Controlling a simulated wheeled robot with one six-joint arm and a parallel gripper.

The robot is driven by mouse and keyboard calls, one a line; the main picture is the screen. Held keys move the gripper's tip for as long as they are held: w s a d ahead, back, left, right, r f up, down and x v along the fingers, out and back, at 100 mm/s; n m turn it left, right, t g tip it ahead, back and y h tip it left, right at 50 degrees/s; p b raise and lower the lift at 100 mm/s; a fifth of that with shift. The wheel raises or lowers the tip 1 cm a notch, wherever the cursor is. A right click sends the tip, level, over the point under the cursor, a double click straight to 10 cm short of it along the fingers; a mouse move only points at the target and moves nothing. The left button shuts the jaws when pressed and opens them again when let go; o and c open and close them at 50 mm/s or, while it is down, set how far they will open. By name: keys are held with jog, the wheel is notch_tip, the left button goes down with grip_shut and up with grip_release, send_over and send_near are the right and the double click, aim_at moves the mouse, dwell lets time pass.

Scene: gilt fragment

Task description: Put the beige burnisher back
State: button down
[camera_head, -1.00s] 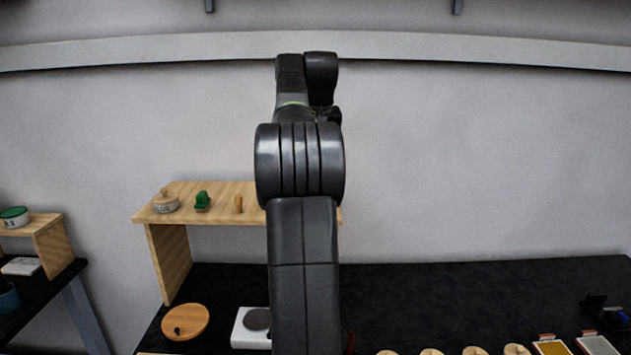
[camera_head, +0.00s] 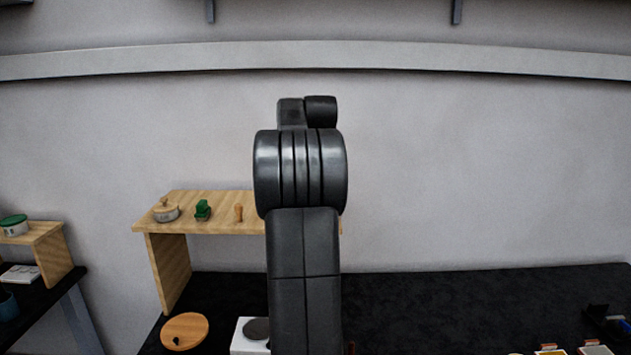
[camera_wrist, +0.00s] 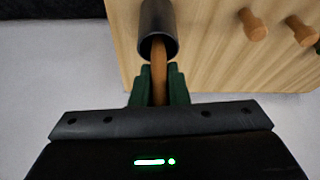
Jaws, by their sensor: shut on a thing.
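The burnisher (camera_wrist: 158,82) shows in the wrist view as a slim brown-orange handle between the green fingers of my gripper (camera_wrist: 159,88). My gripper is shut on it. Its far end meets the mouth of a dark cylindrical holder (camera_wrist: 158,47) by a pale wooden board (camera_wrist: 210,62). I cannot tell how deep it is in the holder. In the head view my arm hides the gripper, the burnisher and the holder.
Two brown wooden pegs (camera_wrist: 253,25) (camera_wrist: 301,31) are right of the holder. A round wooden board (camera_head: 186,330) lies on the black table (camera_head: 450,305).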

jog(key=c, duration=1.4)
grip_release()
jog(key=v, duration=1.2)
jog(key=shift+b, duration=0.35)
jog(key=shift+r, duration=0.15)
